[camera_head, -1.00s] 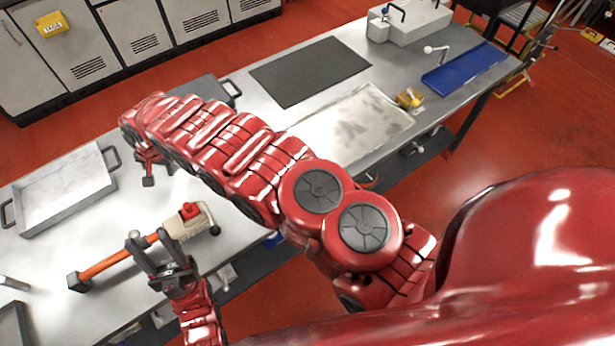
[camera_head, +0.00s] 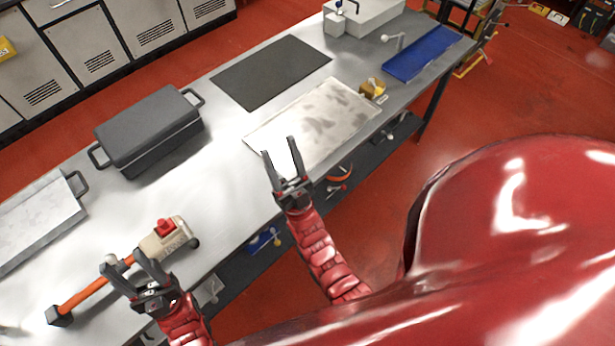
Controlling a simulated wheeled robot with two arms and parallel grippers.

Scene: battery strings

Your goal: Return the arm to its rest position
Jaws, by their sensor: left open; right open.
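My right gripper (camera_head: 280,160) is open and empty. It is raised over the table's near edge, by the near left corner of the pale metal sheet, and its red arm comes up from below. My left gripper (camera_head: 128,268) is open at the lower left. Its fingers overlap the orange-handled tool (camera_head: 95,285) in the picture; I cannot tell whether they touch it. The tool lies on the table beside a beige block with a red top (camera_head: 166,238).
A dark grey lidded case (camera_head: 150,130) stands on the steel table (camera_head: 225,180). A grey tray (camera_head: 40,222) is at the left. A black mat (camera_head: 270,72), a pale metal sheet (camera_head: 312,122), a yellow item (camera_head: 372,88) and a blue tray (camera_head: 422,54) lie further right.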

